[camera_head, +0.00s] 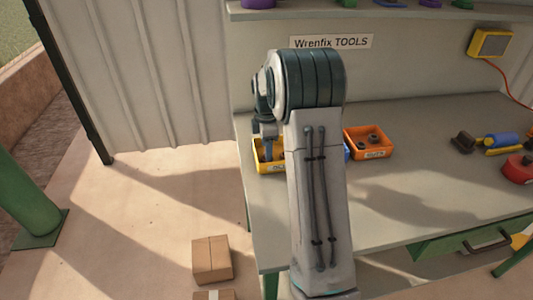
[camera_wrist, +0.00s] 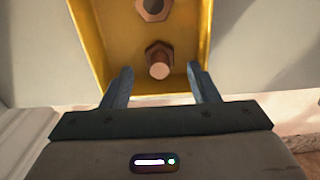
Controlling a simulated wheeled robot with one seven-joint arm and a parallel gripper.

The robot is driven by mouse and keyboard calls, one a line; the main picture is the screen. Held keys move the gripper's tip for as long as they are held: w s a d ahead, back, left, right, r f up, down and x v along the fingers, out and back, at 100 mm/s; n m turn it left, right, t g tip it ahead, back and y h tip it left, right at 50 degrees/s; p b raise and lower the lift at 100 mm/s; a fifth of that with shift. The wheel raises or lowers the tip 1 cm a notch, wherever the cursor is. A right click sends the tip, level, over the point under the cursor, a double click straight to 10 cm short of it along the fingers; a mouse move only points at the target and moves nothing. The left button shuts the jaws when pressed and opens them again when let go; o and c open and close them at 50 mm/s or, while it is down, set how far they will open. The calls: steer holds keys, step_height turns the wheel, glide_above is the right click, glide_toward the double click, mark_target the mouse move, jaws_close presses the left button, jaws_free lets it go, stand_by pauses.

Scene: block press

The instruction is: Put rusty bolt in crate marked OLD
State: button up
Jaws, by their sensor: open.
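A rusty brown bolt (camera_wrist: 160,62) with a hex head lies in the yellow crate (camera_wrist: 88,40) in the wrist view. My gripper (camera_wrist: 160,70) is open and empty, its two blue-grey fingers on either side of the bolt in the picture. I cannot tell how far above it they are. In the head view the yellow crate (camera_head: 259,153) is at the bench's left end, partly hidden by my arm. An orange crate (camera_head: 351,139) with dark pieces inside stands to the right. The crates' labels are too small to read, so I cannot tell which is marked OLD.
A dark hex piece (camera_wrist: 154,8) lies farther back in the yellow crate. Tools, including a blue cylinder (camera_head: 502,140) and a red item (camera_head: 518,169), lie at the bench's right.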

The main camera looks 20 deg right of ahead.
step_height(320, 180, up, 8)
steer(key=s+a+r+m, duration=0.4)
steer(key=s+a, duration=0.1)
steer(key=s, duration=0.2)
steer(key=s+a+m+t, duration=0.1)
steer(key=s+a+m, duration=0.1)
steer(key=s+m, duration=0.2)
steer(key=s+a+f+m+t, duration=0.1)
steer(key=s+m, duration=0.3)
steer(key=s, duration=0.7)
steer(key=s+a+f+m+t, duration=0.1)
steer(key=s+a+m, duration=0.3)
steer(key=s, duration=0.4)
